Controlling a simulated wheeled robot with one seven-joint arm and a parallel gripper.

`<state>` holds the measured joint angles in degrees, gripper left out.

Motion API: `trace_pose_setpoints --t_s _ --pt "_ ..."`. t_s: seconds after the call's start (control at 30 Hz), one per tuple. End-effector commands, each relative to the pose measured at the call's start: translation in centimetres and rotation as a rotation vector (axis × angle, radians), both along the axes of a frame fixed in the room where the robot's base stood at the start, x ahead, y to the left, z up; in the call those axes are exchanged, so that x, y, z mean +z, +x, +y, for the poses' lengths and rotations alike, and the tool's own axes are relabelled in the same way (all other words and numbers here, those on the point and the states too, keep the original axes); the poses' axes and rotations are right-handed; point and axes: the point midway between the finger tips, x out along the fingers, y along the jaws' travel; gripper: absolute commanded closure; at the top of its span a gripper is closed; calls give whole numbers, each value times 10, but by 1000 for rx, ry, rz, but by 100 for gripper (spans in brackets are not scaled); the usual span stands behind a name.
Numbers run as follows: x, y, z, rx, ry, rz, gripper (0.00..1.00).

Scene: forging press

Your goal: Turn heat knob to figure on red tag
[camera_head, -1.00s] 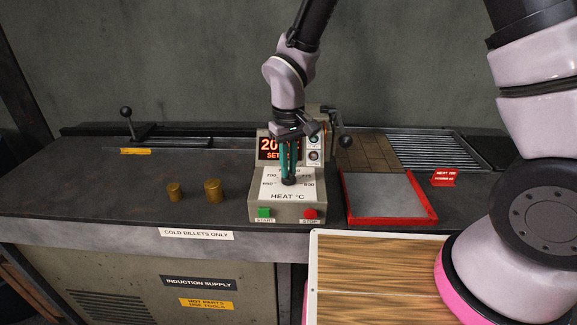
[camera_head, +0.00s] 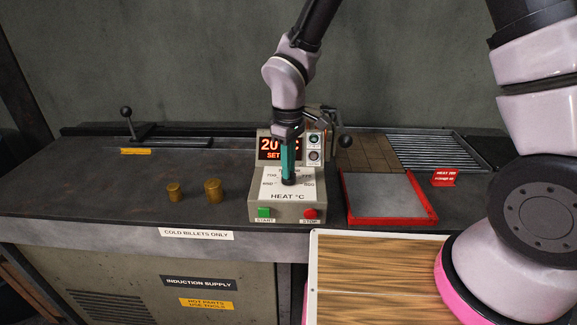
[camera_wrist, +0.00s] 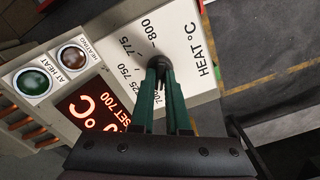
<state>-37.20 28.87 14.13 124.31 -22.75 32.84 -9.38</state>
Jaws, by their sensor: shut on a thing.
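The heat knob (camera_head: 289,181) is a small dark knob on the pale dial plate (camera_head: 271,179) of the control box. My gripper (camera_head: 288,178) points down with its green fingers shut on the knob, which it mostly hides. In the wrist view the fingertips (camera_wrist: 159,66) close around the dark knob (camera_wrist: 158,60). The dial figures include 725, 750, 775 and 800. The red-lit display (camera_wrist: 92,108) shows SET 700. The red tag (camera_head: 444,177) stands to the right on the bench; its figure is too small to read surely.
Green START (camera_head: 264,212) and red STOP (camera_head: 310,213) buttons sit on the box's front. Two brass billets (camera_head: 213,190) stand to the left. A red-edged tray (camera_head: 385,195) lies right of the box.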

Motion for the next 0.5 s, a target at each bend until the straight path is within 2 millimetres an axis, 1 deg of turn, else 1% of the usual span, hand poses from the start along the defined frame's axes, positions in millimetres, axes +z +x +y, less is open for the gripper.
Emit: trace_pose_setpoints --t_s 0.3,0.33,0.37,0.4,0.5 --pt "1 0 0 0 0 -1 100" --pt "1 0 0 -1 0 -1 75" --pt "1 0 0 -1 0 -1 63" --pt "0 0 0 -1 0 -1 56" --pt "0 0 0 -1 0 -1 56"
